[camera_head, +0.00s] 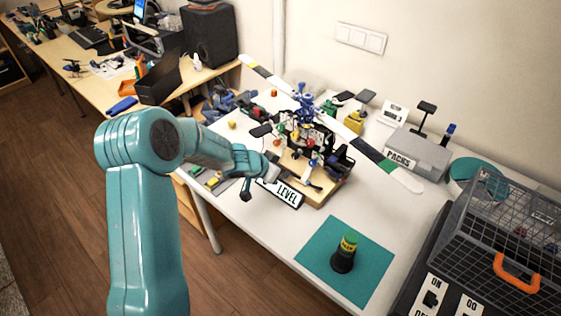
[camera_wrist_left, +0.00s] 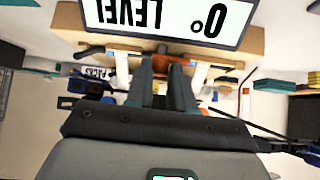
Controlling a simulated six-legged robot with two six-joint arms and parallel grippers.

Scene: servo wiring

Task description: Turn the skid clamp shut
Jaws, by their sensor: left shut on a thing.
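My left gripper (camera_head: 270,174) is at the front edge of the wooden stand (camera_head: 322,198), just above the white LEVEL plate (camera_head: 284,192). In the left wrist view its two dark fingers (camera_wrist_left: 168,82) are close together on a small reddish-brown part (camera_wrist_left: 181,60) in the middle of a dark bar below the LEVEL plate (camera_wrist_left: 160,18). I take this part for the skid clamp's handle; the fingers cover much of it. How far the clamp is turned cannot be told. White posts (camera_wrist_left: 121,68) stand on both sides of the fingers. My right gripper is not in view.
A helicopter model with a blue rotor head (camera_head: 304,100) and exposed wiring stands on the stand. A PACKS box (camera_head: 416,152) and a wire cage (camera_head: 515,235) are on the right.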

